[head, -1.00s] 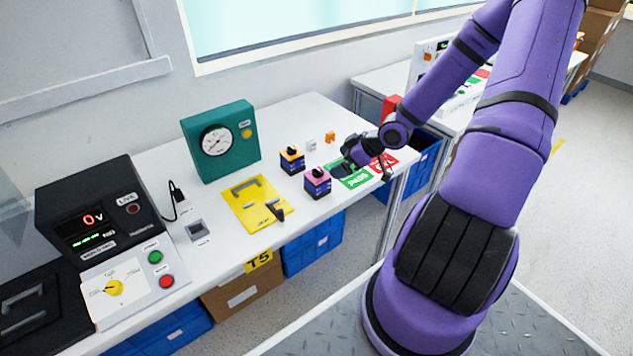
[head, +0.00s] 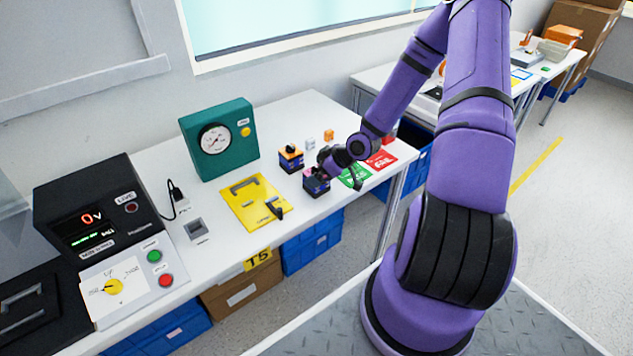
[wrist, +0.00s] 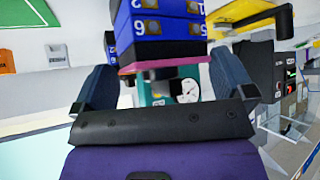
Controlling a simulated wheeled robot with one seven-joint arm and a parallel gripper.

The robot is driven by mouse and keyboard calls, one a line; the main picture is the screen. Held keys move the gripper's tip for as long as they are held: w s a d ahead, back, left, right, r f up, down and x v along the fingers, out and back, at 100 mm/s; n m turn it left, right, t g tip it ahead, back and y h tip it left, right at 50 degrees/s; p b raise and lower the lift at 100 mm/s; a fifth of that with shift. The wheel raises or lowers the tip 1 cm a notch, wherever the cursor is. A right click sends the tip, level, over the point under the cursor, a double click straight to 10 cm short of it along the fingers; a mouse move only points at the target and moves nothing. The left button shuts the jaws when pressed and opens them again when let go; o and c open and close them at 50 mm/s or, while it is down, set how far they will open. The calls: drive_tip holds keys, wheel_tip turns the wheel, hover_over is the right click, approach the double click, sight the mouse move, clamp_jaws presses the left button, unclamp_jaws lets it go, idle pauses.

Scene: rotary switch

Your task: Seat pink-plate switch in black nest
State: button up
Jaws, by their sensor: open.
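The pink-plate switch (head: 315,185) stands upright on the white table, a dark blue block with a pink top, partly covered by my gripper (head: 321,169). In the wrist view the switch (wrist: 166,26) shows its blue body with white numbers and its pink plate edge, upside down. My gripper (wrist: 165,75) is open, with one finger on each side of the switch and gaps showing. A small grey-framed block with a dark middle (head: 196,229) sits left of the yellow plate; I cannot tell whether it is the black nest.
An orange-plate switch (head: 291,158) stands close behind the pink one. A yellow plate (head: 251,197) with a handle and black clamp lies to the left. A teal gauge box (head: 219,139) stands behind. Green (head: 355,177) and red (head: 381,160) mats lie to the right.

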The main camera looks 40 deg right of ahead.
drive_tip(key=shift+w+a+f, duration=0.15)
drive_tip(key=shift+f, duration=0.15)
drive_tip(key=c, duration=0.7)
drive_tip(key=shift+r, duration=0.15)
